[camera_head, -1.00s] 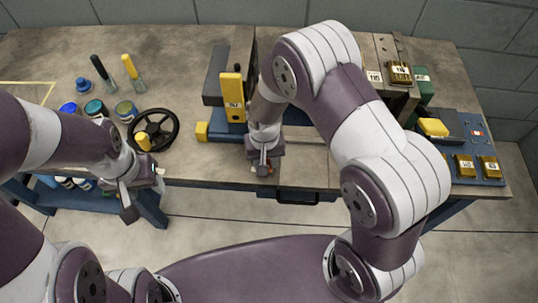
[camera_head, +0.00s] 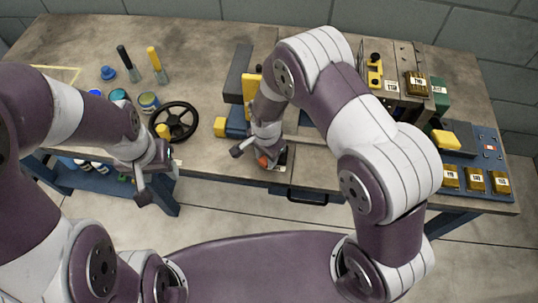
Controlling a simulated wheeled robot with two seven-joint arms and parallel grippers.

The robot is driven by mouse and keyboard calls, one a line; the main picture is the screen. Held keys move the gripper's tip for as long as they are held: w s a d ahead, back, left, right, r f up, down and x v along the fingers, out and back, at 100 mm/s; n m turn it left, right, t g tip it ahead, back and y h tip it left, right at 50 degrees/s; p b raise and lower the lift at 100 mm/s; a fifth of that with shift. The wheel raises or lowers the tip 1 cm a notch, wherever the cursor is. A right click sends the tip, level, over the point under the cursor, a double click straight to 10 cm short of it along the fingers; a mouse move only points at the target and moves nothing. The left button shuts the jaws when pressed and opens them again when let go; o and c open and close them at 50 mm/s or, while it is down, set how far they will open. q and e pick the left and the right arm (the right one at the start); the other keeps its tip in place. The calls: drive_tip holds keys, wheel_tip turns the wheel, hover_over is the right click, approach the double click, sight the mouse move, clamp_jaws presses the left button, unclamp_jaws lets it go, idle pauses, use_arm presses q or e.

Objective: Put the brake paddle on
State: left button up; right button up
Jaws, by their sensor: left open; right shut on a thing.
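I cannot tell for sure which thing is the brake paddle. My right gripper (camera_head: 262,158) is low at the bench's front edge, shut on a small orange-red thing (camera_head: 263,162) that its fingers mostly hide. Pale and dark markings lie beside it. A yellow upright piece (camera_head: 251,88) stands just behind, partly covered by my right arm. My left gripper (camera_head: 154,180) is open and empty, in front of the bench edge near the black handwheel (camera_head: 174,122).
The bench (camera_head: 205,60) has two handled tools (camera_head: 157,65), several small pots (camera_head: 148,102) and a dark block (camera_head: 238,72). At right are a yellow clamp (camera_head: 375,72), a brass block (camera_head: 415,83) and a blue board (camera_head: 490,150) with several brass blocks. A drawer handle (camera_head: 307,197) juts out below the edge.

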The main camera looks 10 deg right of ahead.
drive_tip(key=shift+w+a+r+m, duration=0.1)
drive_tip(key=shift+w+m, duration=0.15)
drive_tip(key=shift+m, duration=0.25)
drive_tip(key=o, duration=1)
drive_tip(key=shift+o, duration=0.2)
wheel_tip(320, 180, up, 13)
drive_tip(key=shift+f, duration=0.2)
